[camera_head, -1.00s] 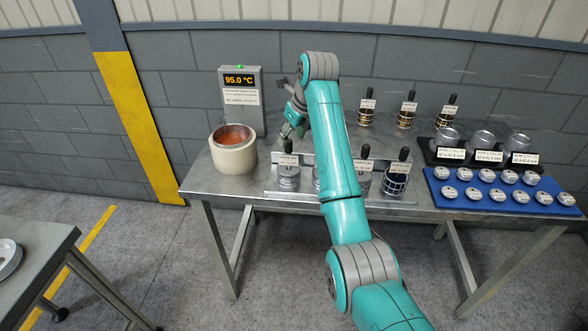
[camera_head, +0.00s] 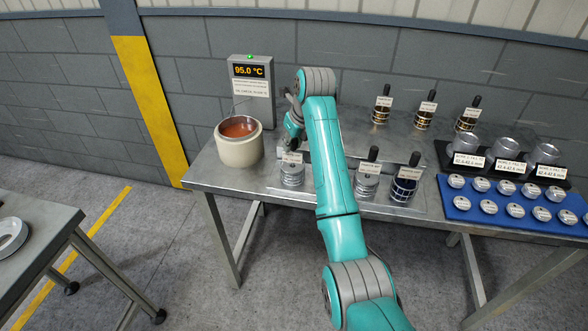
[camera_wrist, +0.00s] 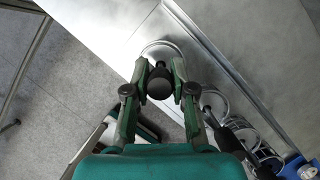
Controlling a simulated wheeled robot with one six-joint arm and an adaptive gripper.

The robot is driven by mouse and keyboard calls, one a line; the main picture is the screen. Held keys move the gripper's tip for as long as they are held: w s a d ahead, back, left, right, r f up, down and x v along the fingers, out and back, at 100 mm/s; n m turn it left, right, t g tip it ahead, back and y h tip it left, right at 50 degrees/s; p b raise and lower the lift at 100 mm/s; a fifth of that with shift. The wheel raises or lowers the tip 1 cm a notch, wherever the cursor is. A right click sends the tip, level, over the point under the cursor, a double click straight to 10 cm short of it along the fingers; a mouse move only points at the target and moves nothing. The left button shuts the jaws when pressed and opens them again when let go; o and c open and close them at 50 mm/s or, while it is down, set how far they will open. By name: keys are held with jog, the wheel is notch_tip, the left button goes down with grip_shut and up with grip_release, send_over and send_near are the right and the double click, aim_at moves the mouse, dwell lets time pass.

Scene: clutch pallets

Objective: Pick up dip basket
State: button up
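Dip baskets with upright black handles and white tags stand on the metal table. The front-left basket (camera_head: 292,176) is silver-grey. Two more show in the front row, a silver-grey one (camera_head: 367,187) and a dark blue one (camera_head: 403,191). My gripper (camera_head: 292,122) is above and just behind the front-left basket in the head view, partly hidden by my arm. In the wrist view my gripper (camera_wrist: 160,76) is open, with its fingers on either side of a black handle knob (camera_wrist: 158,86). The round rim of that basket (camera_wrist: 160,47) shows below. Finger contact is not clear.
A cream pot (camera_head: 239,150) with orange liquid stands left of the baskets, before a 95.0 °C display (camera_head: 250,72). Brass-coloured baskets (camera_head: 424,121) stand behind. A blue mat (camera_head: 478,213) with several discs and a black tray with metal cups are at right.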

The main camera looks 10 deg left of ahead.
grip_shut()
jog(key=shift+w+r, duration=0.1)
jog(key=shift+r, duration=0.1)
jog(key=shift+r, duration=0.1)
